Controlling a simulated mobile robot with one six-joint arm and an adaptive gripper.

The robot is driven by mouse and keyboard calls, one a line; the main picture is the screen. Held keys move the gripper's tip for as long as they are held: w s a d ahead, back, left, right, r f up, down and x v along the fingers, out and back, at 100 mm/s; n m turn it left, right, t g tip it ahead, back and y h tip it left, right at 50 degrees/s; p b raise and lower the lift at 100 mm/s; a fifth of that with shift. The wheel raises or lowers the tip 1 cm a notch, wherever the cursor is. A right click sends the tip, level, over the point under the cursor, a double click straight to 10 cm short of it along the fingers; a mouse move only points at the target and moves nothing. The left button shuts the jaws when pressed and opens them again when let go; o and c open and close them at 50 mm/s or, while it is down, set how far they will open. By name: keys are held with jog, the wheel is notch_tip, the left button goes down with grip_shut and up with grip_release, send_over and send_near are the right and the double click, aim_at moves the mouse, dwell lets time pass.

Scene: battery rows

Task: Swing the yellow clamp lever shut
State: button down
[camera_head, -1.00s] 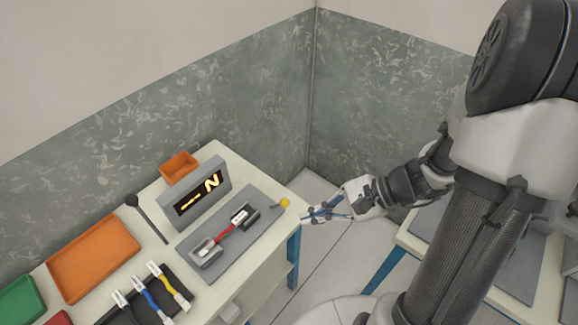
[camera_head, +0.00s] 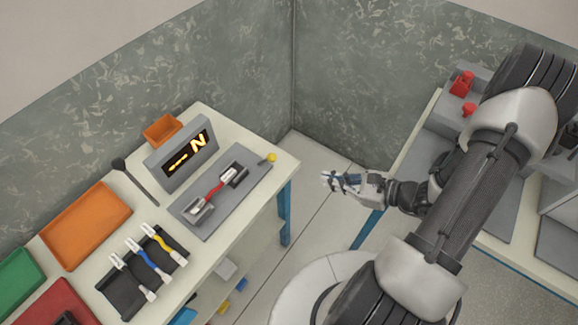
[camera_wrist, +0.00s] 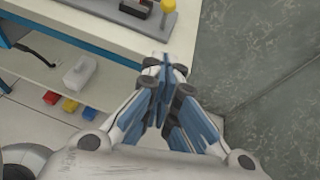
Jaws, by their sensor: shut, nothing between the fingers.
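The yellow clamp lever shows as a small yellow knob (camera_head: 271,158) on a short arm at the right end of a grey fixture plate (camera_head: 207,226) on the bench. In the wrist view the yellow knob (camera_wrist: 168,5) is at the top edge, above the fingertips. A red cable with pale connectors (camera_head: 214,190) lies across the fixture between two dark holders. My gripper (camera_head: 325,180) is off the bench's right end, apart from the lever, over the gap. Its blue-grey fingers (camera_wrist: 164,66) are together and empty.
A display box (camera_head: 180,170) stands behind the fixture. Orange trays (camera_head: 86,224) and a black mat with several cables (camera_head: 120,290) lie to the left. A shelf (camera_wrist: 30,85) below carries small coloured blocks. A second bench (camera_head: 425,125) stands at right; floor shows between.

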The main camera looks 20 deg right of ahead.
aim_at(265, 161)
jog(key=a+r+b+x, duration=0.1)
jog(key=r+b+x, duration=0.1)
jog(key=x, duration=1)
jog(key=shift+w+a+r+b, duration=0.25)
jog(key=shift+w+b, duration=0.25)
jog(key=shift+b, duration=0.4)
jog(key=shift+w+a+r+g+p, duration=0.2)
jog(key=shift+r+g+p, duration=0.15)
jog(key=shift+p, duration=0.5)
